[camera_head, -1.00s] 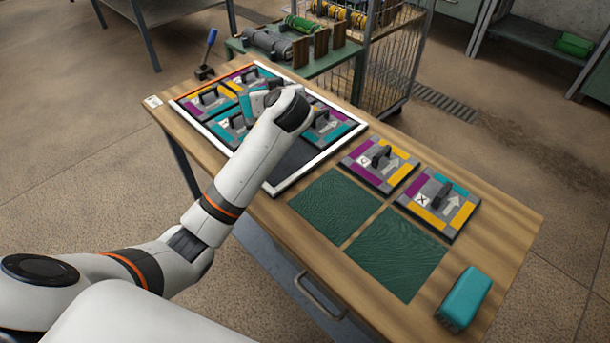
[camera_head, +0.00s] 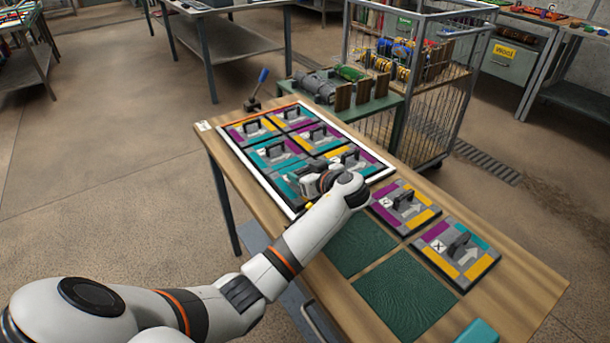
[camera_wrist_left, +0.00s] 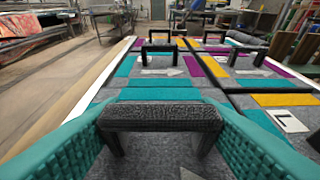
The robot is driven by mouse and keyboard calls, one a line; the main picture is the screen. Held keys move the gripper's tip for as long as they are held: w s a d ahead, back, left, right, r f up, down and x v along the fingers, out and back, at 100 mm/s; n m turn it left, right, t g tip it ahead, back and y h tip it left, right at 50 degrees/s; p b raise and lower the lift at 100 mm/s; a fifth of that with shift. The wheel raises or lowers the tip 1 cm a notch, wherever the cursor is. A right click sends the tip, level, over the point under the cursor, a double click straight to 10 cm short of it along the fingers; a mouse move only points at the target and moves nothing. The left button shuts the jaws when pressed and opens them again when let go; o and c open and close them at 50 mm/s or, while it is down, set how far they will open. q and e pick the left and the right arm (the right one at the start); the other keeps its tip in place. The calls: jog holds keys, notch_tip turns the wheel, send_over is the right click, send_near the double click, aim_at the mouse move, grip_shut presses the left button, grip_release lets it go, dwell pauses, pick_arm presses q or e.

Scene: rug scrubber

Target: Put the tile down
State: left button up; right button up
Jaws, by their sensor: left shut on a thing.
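My left gripper (camera_head: 308,187) is shut on the black handle (camera_wrist_left: 160,118) of a grey and teal tile. In the left wrist view its teal fingers (camera_wrist_left: 160,135) flank the handle. The held tile (camera_head: 285,190) is at the near left corner of the white-framed tray (camera_head: 264,184), mostly hidden by my wrist. It looks level with its neighbours; I cannot tell whether it rests on the tray floor. Several other handled tiles fill the tray, including a teal one (camera_head: 262,158) and a purple one (camera_head: 248,135). My right gripper is not in view.
Two loose tiles, one (camera_head: 388,218) and one marked X (camera_head: 470,265), lie on the wooden table (camera_head: 515,290) right of the tray. Two green textured mats (camera_head: 362,246) lie in front of them. A teal block (camera_head: 478,332) sits near the front edge. A wire cage cart (camera_head: 440,120) stands behind.

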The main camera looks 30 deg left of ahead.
pick_arm(q)
jog(key=shift+f, duration=0.4)
jog(key=shift+f, duration=0.15)
jog(key=o, duration=1.2)
jog(key=shift+c, duration=0.2)
jog(key=shift+r, duration=0.2)
jog(key=v, duration=1.2)
jog(key=shift+s+b, duration=0.1)
jog(key=shift+b, duration=0.25)
